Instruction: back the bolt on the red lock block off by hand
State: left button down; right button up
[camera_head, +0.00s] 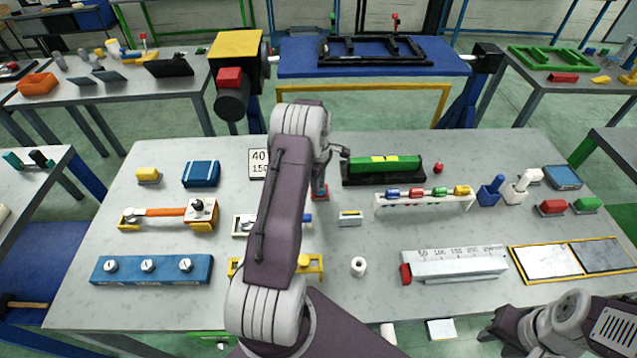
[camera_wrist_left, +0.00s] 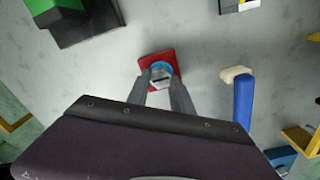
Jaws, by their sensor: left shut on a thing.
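The red lock block (camera_wrist_left: 147,62) sits on the grey table under my left gripper in the left wrist view. A blue ring and the silver bolt (camera_wrist_left: 161,80) show on top of it. My left gripper (camera_wrist_left: 162,86) points down with its two fingers shut on the bolt, one on each side. In the head view the red lock block (camera_head: 320,193) shows just below my left gripper (camera_head: 321,182), partly covered by the fingers and arm. Part of my right arm shows at the bottom right; its fingertips are out of the picture.
A blue-handled tool (camera_wrist_left: 243,105) lies close to the block. A green block in a black holder (camera_head: 384,165) stands to the right, with a white rack (camera_head: 425,203) in front of it. Bare table lies around the white ring (camera_head: 358,266).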

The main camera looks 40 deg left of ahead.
pick_arm(q)
jog(key=n, duration=0.5)
jog(key=shift+s+d+f, duration=0.15)
jog(key=shift+s+f, duration=0.1)
jog(key=shift+s, duration=0.05)
jog(key=shift+n, duration=2.3)
jog(key=shift+s, duration=0.1)
jog(key=c, duration=1.1)
grip_release()
jog(key=shift+w+r, duration=0.1)
jog(key=shift+w, duration=0.1)
